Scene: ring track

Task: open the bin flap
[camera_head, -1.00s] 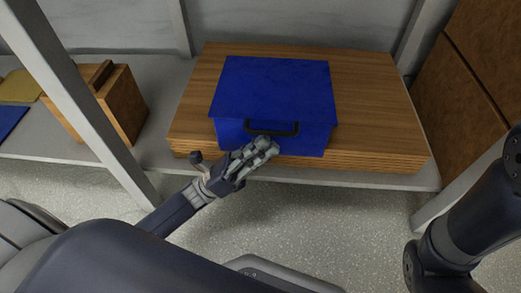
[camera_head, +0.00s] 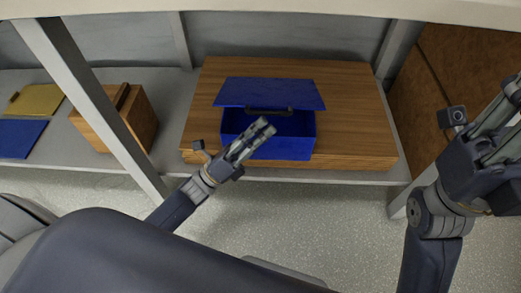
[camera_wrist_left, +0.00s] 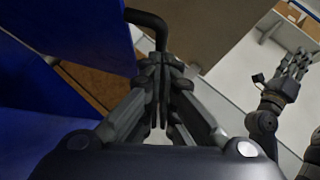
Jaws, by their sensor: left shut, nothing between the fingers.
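The blue bin (camera_head: 285,147) sits on a wooden board. Its blue flap (camera_head: 262,93) is tilted up, with a dark gap between it and the bin's front wall. A black handle (camera_head: 268,110) is on the flap's front edge; it also shows in the left wrist view (camera_wrist_left: 152,24). My left gripper (camera_head: 266,127) is shut and empty, its fingertips just below the handle in the head view. In the left wrist view the handle's end lies close at the shut fingertips (camera_wrist_left: 160,62); contact is unclear. My right gripper (camera_head: 497,120) is far right, away from the bin.
The wooden board (camera_head: 355,110) lies on a grey shelf (camera_head: 170,110). A metal post (camera_head: 95,105) stands left of the bin, with a wooden box (camera_head: 138,120) behind it. Yellow (camera_head: 38,99) and blue (camera_head: 20,138) panels lie at far left. A shelf edge crosses the top.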

